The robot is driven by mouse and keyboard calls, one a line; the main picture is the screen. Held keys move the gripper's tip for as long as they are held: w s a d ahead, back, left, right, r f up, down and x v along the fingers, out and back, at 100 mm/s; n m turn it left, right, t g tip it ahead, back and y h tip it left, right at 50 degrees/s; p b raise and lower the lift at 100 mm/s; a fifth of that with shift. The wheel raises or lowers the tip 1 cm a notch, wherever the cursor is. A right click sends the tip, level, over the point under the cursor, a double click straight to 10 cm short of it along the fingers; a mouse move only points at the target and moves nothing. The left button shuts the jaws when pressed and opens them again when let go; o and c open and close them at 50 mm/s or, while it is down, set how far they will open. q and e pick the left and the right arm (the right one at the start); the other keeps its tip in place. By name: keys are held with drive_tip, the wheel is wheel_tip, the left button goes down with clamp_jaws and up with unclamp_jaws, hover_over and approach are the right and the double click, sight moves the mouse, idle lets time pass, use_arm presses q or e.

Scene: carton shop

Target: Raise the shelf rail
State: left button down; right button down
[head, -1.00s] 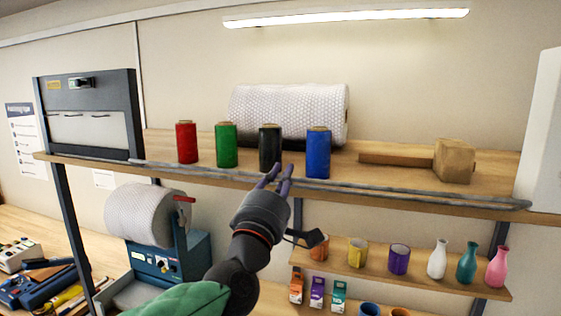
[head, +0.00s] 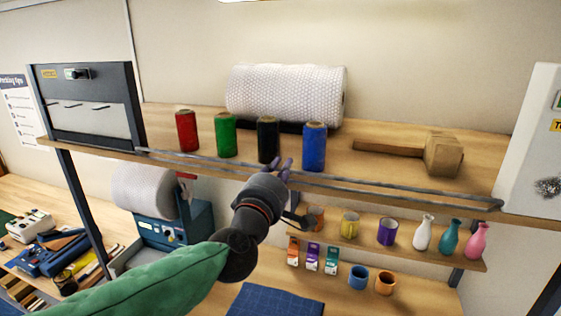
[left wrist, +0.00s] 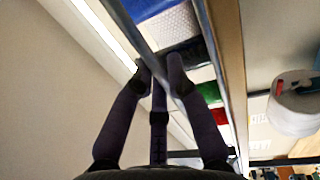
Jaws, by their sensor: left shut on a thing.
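The shelf rail (head: 400,190) is a long thin grey bar along the front edge of the upper shelf (head: 230,171). My left gripper (head: 283,166) reaches up from below and is shut on the rail near its middle, in front of the black and blue rolls. In the left wrist view, the purple fingers (left wrist: 160,68) close around the grey rail (left wrist: 148,42), which crosses the picture at a slant. A thin strip of shelf shows between the rail and the shelf's edge in the head view. My right gripper is not in view.
Red (head: 187,131), green (head: 226,135), black (head: 268,139) and blue (head: 314,147) rolls stand behind the rail. A bubble-wrap roll (head: 286,95) and a wooden mallet (head: 443,154) lie on the shelf. Vases and cups (head: 386,232) stand on a lower shelf.

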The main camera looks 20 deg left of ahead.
use_arm(q)
drive_tip(key=shift+f, duration=0.1)
idle(0.3)
drive_tip(key=c, duration=1.2)
unclamp_jaws()
drive_tip(key=s+f, duration=0.1)
drive_tip(key=s, duration=1)
drive_tip(key=shift+s+a+f, duration=0.15)
drive_tip(key=shift+s+a, duration=0.05)
drive_tip(key=shift+s, duration=0.2)
